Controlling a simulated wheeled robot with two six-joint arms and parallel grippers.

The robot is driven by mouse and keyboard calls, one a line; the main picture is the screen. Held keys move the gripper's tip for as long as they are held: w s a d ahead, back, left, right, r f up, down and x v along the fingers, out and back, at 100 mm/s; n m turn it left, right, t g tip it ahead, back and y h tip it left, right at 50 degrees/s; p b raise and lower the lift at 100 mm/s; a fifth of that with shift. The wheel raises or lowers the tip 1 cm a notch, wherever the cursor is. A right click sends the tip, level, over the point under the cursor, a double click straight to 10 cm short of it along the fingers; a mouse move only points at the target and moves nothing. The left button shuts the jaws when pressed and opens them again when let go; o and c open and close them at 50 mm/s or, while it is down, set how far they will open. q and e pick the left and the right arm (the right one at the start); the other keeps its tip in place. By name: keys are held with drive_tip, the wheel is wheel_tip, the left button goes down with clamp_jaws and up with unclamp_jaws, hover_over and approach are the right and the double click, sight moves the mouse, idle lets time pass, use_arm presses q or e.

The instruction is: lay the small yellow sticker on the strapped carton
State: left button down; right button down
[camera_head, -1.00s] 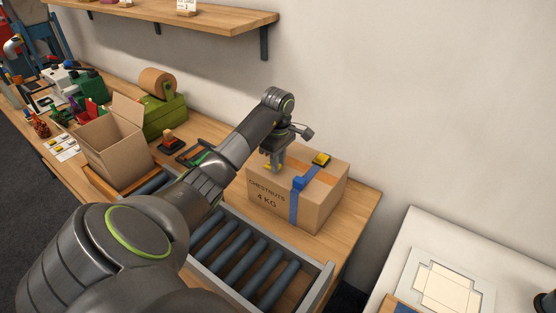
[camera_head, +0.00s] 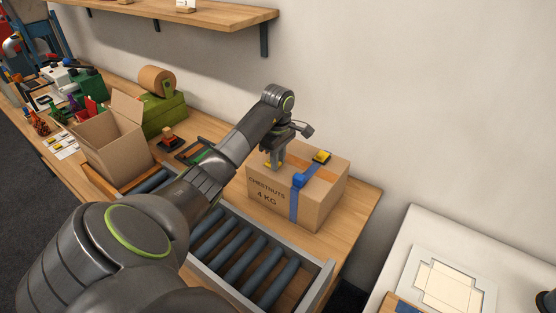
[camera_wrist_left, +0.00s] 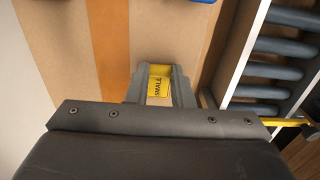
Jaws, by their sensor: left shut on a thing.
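The strapped carton (camera_head: 265,205), marked CHESTNUTS 4 KG, stands closed on the wooden bench beyond the rollers. A blue strap (camera_head: 294,205) with a blue buckle runs over its top and front. My left gripper (camera_head: 273,166) points down at the left part of the carton's top. In the left wrist view its fingers (camera_wrist_left: 157,90) are shut on the small yellow sticker (camera_wrist_left: 159,86), which reads SMALL. The sticker is over the brown carton top, beside the orange tape (camera_wrist_left: 110,38). I cannot tell whether it touches the cardboard.
The roller conveyor (camera_head: 245,255) lies in front. An open carton (camera_head: 115,150) and a green tape dispenser (camera_head: 165,115) stand left. A white table (camera_head: 405,245) is at right.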

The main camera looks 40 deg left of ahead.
use_arm(q)
drive_tip(key=c, duration=1.2)
unclamp_jaws()
drive_tip(key=shift+r, duration=0.1)
drive_tip(key=shift+r+p, duration=1.3)
drive_tip(key=shift+r, duration=0.95)
wheel_tip(320, 180, up, 2)
drive_tip(key=shift+r+p, duration=0.15)
drive_tip(key=shift+p, duration=0.95)
